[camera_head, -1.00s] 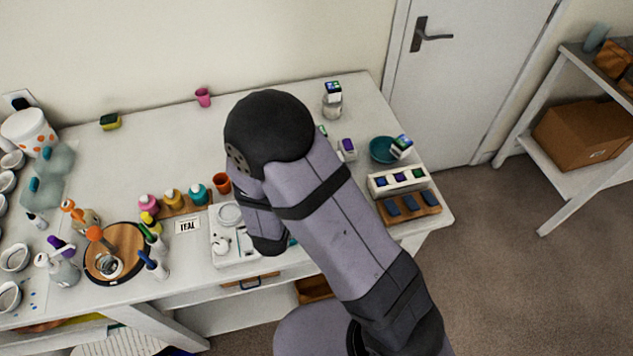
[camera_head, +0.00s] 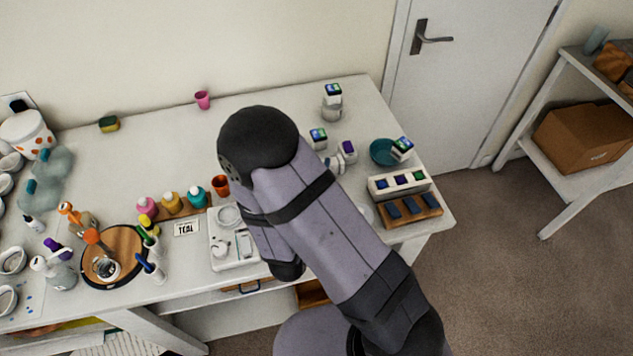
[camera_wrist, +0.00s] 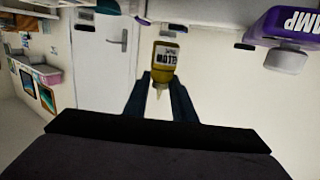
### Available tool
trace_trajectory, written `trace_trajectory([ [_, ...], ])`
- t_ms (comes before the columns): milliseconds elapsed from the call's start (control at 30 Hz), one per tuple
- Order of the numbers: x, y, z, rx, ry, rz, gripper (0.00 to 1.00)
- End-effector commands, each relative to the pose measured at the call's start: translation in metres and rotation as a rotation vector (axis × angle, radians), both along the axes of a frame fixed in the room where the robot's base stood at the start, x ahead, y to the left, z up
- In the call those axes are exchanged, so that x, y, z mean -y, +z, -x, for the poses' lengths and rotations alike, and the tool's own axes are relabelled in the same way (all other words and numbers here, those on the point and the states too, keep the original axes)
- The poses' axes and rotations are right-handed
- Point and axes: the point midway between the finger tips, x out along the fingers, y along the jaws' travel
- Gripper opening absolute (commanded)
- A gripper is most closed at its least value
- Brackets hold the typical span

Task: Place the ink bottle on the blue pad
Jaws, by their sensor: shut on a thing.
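A small yellow bottle (camera_wrist: 165,68) with a white label reading "YELLOW" shows upside down in the wrist view, nozzle pointing down in the picture. My gripper (camera_wrist: 162,82) is shut on it, one dark finger on each side. In the head view my arm hides the gripper and the held bottle. I cannot make out a distinct blue pad. Several dark blue slabs (camera_head: 411,207) lie on a wooden tray at the table's right front corner.
A white holder (camera_head: 381,190) with coloured squares, a teal bowl (camera_head: 382,152) and small labelled containers (camera_head: 318,139) stand at the right. A white tray (camera_head: 220,253) and a "TEAL" card (camera_head: 187,228) are left of my arm.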

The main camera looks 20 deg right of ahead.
Motion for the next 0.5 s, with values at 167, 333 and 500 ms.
trace_trajectory([
  [167, 0.0, -0.012, 0.0, -0.001, 0.0, 0.0, 0.02],
  [333, 0.0, -0.014, 0.0, 0.001, 0.0, 0.0, 0.02],
  [500, 0.0, -0.02, 0.0, -0.001, 0.0, 0.002, 0.02],
])
